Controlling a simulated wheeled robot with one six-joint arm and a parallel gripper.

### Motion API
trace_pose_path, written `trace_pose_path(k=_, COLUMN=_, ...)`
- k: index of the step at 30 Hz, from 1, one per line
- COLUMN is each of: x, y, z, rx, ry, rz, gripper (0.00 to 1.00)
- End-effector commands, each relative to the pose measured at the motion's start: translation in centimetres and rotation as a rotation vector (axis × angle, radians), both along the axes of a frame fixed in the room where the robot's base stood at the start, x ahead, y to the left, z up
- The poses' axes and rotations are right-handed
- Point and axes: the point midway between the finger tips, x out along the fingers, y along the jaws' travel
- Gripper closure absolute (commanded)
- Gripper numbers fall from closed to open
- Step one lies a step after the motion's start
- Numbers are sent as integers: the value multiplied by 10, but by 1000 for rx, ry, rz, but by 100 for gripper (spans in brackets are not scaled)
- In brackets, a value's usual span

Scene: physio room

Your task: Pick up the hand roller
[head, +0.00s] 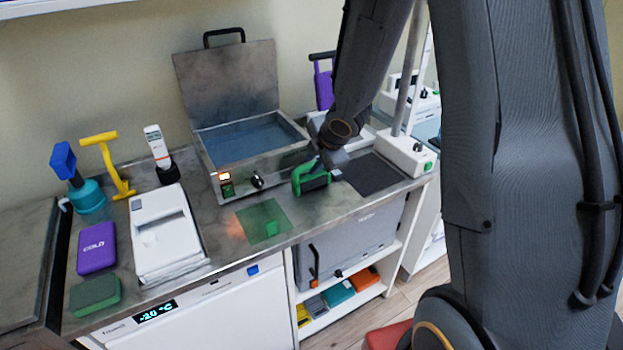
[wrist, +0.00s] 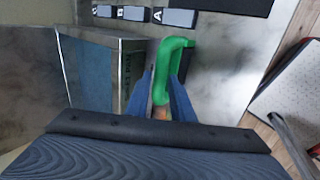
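The hand roller looks to be the green-handled tool (head: 309,178) on the front right of the counter, beside the open metal box. In the wrist view its green C-shaped handle (wrist: 166,70) runs between my two fingers, with a dark part along its right side. My gripper (head: 326,162) reaches it from the upper right. In the wrist view the fingers of my gripper (wrist: 161,92) lie close against both sides of the handle and appear closed on it. Whether the tool still touches the counter cannot be told.
The open metal box (head: 252,160) stands close to the left. A dark mat (head: 372,173) lies to the right, and a translucent green patch (head: 264,221) lies in front. A white device (head: 406,152) is at the right end. A purple cold pack (head: 97,249) lies far left.

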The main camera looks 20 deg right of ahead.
Motion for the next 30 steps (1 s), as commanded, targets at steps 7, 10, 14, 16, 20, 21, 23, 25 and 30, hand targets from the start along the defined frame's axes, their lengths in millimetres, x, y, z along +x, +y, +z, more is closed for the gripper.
trace_pose_path(k=7, x=15, y=4, z=-25, rx=-1, ry=2, rz=0, gripper=78)
trace_pose_path(k=10, x=17, y=4, z=-27, rx=0, ry=1, rz=0, gripper=78)
trace_pose_path(k=14, x=17, y=4, z=-26, rx=-1, ry=1, rz=-1, gripper=78)
trace_pose_path(k=16, x=17, y=4, z=-26, rx=-1, ry=1, rz=-1, gripper=80)
trace_pose_path(k=20, x=17, y=4, z=-26, rx=-1, ry=1, rz=-1, gripper=100)
trace_pose_path(k=21, x=17, y=4, z=-26, rx=-1, ry=1, rz=-1, gripper=100)
trace_pose_path(k=23, x=17, y=4, z=-26, rx=0, ry=0, rz=-1, gripper=100)
trace_pose_path(k=25, x=17, y=4, z=-26, rx=0, ry=0, rz=-1, gripper=100)
trace_pose_path(k=30, x=17, y=4, z=-24, rx=0, ry=0, rz=-1, gripper=100)
